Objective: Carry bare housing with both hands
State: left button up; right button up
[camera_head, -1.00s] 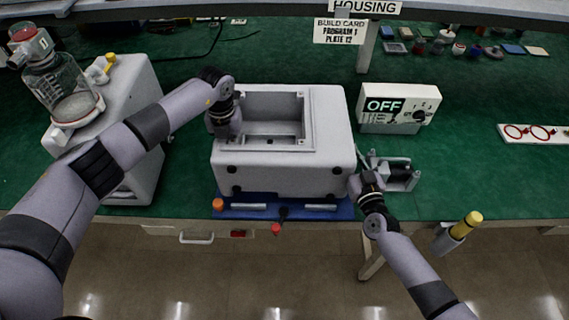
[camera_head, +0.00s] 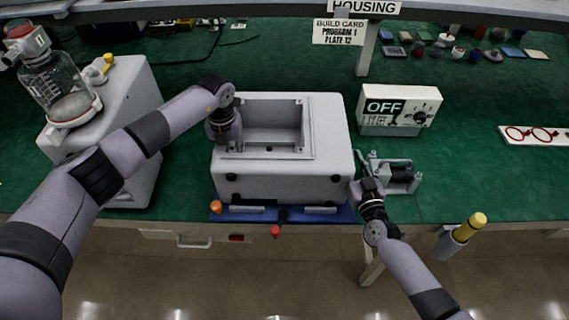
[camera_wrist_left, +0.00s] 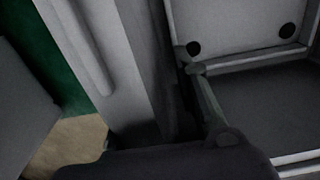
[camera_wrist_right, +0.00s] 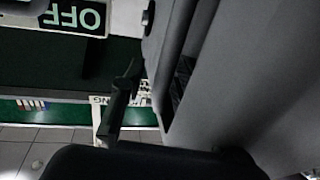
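The bare housing (camera_head: 283,178), a pale box with an open rectangular top cavity and dark round feet or plugs on its front face, sits over a blue mat (camera_head: 262,215); I cannot tell whether it touches it. My left gripper (camera_head: 230,142) comes down on its left rim. In the left wrist view one dark finger (camera_wrist_left: 210,108) is inside the cavity, with the wall beside it. My right gripper (camera_head: 358,183) is at the housing's lower right side. The right wrist view shows one finger (camera_wrist_right: 122,100) beside the housing wall (camera_wrist_right: 245,75); the other finger is hidden.
A control box reading OFF (camera_head: 400,106) stands behind right. A small grey bracketed part (camera_head: 402,178) lies close to my right gripper. A pale machine with a glass jar (camera_head: 72,95) stands left. A yellow-topped holder (camera_head: 466,230) is at the front right edge.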

jog(key=shift+a, duration=0.15)
pick_arm(q)
notch_tip(320, 180, up, 8)
jog(key=shift+f, duration=0.1)
pick_arm(e)
jog(key=v, duration=1.2)
jog(key=shift+f, duration=0.1)
